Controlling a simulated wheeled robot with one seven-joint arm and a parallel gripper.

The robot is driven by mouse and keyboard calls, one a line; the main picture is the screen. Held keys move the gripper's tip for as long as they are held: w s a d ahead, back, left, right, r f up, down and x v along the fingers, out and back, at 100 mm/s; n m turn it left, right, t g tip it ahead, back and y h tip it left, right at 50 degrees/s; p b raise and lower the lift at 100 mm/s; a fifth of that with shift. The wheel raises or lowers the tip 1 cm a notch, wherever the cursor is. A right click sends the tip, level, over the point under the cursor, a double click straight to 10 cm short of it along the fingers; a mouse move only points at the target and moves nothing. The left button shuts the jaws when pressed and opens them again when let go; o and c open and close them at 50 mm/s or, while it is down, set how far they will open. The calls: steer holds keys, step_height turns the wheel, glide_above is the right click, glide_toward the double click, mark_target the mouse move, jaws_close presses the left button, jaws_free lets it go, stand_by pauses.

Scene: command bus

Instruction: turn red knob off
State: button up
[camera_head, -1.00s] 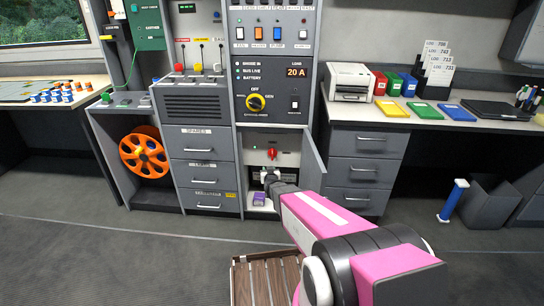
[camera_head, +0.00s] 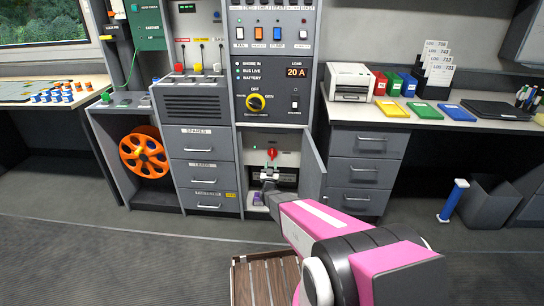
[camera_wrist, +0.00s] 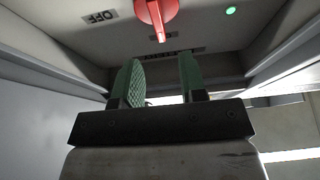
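The red knob (camera_head: 272,154) is on the back panel inside the open lower cabinet. In the wrist view the red knob (camera_wrist: 156,14) shows at the top, its handle pointing down and slightly right. An "OFF" label (camera_wrist: 100,16) is to its left, and another label is partly visible below it. My gripper (camera_head: 270,176) is inside the cabinet opening, just below the knob and apart from it. In the wrist view my gripper (camera_wrist: 163,82) has its two green-padded fingers spread, with nothing between them.
A green light (camera_wrist: 230,10) glows right of the knob. The cabinet door (camera_head: 312,170) stands open on the right, beside my arm. The cabinet walls enclose the space closely. A slatted wooden crate (camera_head: 240,285) is on the floor in front.

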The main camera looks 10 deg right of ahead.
mark_target(272, 154)
steer(key=x, duration=0.7)
steer(key=shift+w, duration=0.2)
jaws_close()
